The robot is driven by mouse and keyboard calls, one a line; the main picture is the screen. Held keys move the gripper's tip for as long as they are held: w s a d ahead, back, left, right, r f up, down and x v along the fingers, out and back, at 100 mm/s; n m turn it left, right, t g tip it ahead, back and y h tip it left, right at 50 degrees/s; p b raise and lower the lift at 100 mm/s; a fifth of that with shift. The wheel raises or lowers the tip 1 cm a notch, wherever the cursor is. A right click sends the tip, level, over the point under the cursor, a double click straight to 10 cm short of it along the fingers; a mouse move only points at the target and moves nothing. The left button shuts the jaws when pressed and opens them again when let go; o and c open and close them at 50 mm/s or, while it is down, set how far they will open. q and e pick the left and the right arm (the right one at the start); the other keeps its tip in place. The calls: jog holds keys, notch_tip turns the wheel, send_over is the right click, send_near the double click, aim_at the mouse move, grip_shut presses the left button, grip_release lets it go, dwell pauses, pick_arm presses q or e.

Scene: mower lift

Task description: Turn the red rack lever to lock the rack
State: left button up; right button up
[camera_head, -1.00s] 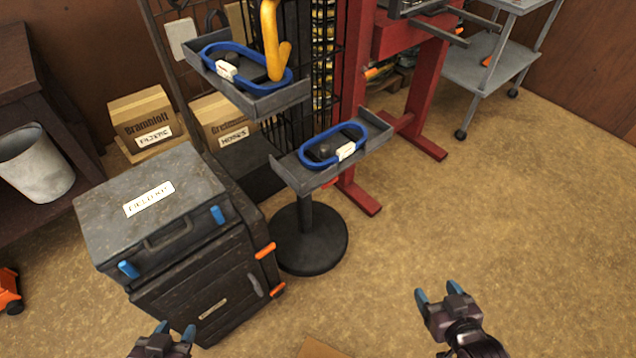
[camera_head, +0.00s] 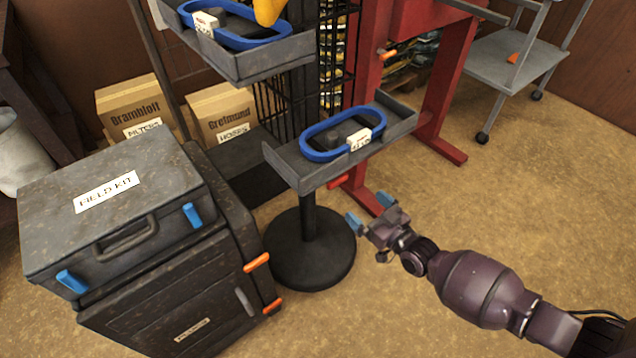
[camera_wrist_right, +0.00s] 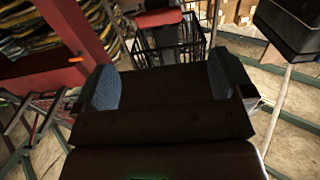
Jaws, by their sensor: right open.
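The short red lever (camera_head: 340,182) sticks out under the front edge of the lower grey tray (camera_head: 292,170) on the black stand. My right gripper (camera_head: 368,212) is open and empty, below and right of this lever and apart from it, with its fingers pointing up and left. In the right wrist view, the blue pads of the right gripper (camera_wrist_right: 162,82) stand wide apart with nothing between them. A red piece (camera_wrist_right: 158,18) shows beyond them at the top; I cannot tell whether it is the lever. My left gripper is out of view.
A round black base (camera_head: 308,250) carries the stand. A higher tray (camera_head: 262,66) hangs at upper left. A field kit case (camera_head: 125,215) on a dark cabinet stands left. A red frame (camera_head: 445,85) with an orange handle (camera_head: 388,55) is behind.

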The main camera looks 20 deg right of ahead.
aim_at(340, 181)
jog(key=b+x, duration=0.2)
jog(key=x, duration=0.8)
jog(key=shift+w+f, duration=0.1)
jog(key=shift+w, duration=0.05)
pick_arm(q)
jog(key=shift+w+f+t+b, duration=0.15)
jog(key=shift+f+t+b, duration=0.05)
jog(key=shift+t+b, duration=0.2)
pick_arm(e)
jog(key=shift+w+a+r, duration=0.2)
jog(key=shift+w+a, duration=0.05)
jog(key=shift+w, duration=0.5)
jog(key=c, duration=0.9)
